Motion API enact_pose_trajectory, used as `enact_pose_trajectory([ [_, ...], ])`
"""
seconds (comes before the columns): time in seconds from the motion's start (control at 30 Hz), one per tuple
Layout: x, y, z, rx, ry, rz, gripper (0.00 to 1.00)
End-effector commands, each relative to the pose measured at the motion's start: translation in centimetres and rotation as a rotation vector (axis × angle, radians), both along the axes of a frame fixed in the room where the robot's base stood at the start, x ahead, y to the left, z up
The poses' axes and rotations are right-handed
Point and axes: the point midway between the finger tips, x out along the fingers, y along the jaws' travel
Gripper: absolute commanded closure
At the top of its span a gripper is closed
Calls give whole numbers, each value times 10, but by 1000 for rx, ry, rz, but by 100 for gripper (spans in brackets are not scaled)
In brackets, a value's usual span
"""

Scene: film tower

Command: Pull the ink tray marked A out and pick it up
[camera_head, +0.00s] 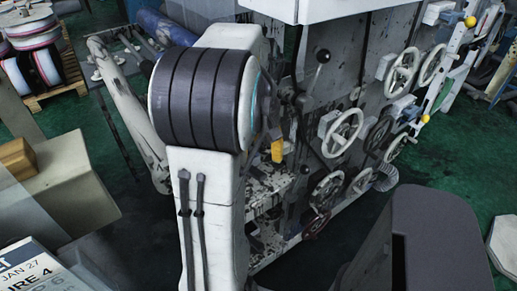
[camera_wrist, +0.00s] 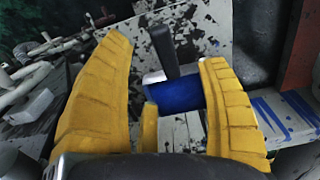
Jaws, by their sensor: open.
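In the wrist view my gripper (camera_wrist: 166,50) is open, with one yellow finger on each side of the picture. Between the fingers, a little beyond them, is a blue block-like thing (camera_wrist: 178,95) with a pale left edge. It may be the ink tray, but I see no letter A on it. A dark upright handle (camera_wrist: 163,50) stands at its far side. The right finger overlaps the right end of the blue thing; I cannot tell whether they touch. In the head view my arm hides most of this spot, and only a bit of yellow finger (camera_head: 278,151) shows.
Pale pipes (camera_wrist: 55,80) are at the left. In the head view, the machine's speckled side carries several handwheels (camera_head: 342,133) and a black-knobbed lever (camera_head: 322,57).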

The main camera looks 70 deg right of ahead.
Motion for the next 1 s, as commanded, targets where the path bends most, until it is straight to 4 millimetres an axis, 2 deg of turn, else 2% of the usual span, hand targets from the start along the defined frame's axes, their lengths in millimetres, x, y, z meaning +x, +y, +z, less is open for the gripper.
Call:
enact_pose_trajectory([
  [0.53, 0, 0, -4, 0, 0, 16, 33],
  [1.0, 0, 0, -56, 3, 0, 15, 33],
])
